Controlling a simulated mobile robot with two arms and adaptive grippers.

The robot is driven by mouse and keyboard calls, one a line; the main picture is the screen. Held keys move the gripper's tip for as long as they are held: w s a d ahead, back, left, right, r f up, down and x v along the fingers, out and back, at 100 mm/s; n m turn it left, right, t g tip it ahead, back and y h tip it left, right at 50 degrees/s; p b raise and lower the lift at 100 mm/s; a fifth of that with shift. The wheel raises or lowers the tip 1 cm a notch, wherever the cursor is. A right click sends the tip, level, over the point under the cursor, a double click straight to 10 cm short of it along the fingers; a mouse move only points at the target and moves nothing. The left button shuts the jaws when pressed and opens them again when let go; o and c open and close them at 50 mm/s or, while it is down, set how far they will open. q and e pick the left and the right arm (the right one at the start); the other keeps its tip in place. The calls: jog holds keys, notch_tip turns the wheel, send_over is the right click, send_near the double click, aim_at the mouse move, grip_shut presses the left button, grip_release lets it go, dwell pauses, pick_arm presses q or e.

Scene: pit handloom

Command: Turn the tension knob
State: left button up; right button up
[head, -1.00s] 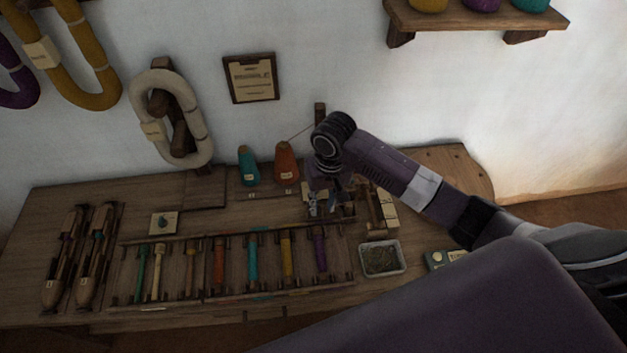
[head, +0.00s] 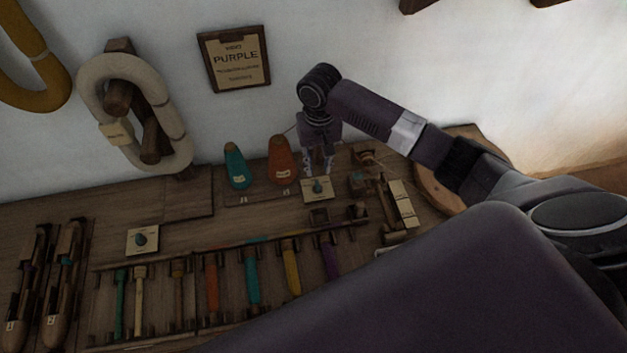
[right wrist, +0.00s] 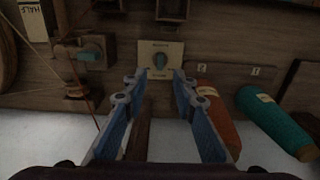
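The plate's lettering is too blurred to read. The right gripper is open and empty, its blue-padded fingers apart, with no visible contact with the knob. A second knob plate (head: 142,240) lies further left on the bench. Another teal knob (right wrist: 90,58) shows on a block at left in the right wrist view. My left gripper is not in view.
Teal (head: 236,166) and orange (head: 282,160) cones stand beside the right gripper; a thread runs near it. A rack of coloured bobbins (head: 252,277) lies in front. A winder-like wooden device (head: 385,190) is to the right. A framed sign (head: 235,58) hangs behind.

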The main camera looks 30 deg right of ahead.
aim_at(318, 184)
jog(key=shift+w+f, duration=0.15)
jog(key=shift+f, duration=0.3)
notch_tip(318, 184, down, 7)
jog(key=shift+f, duration=0.1)
jog(key=shift+s, duration=0.2)
grip_shut()
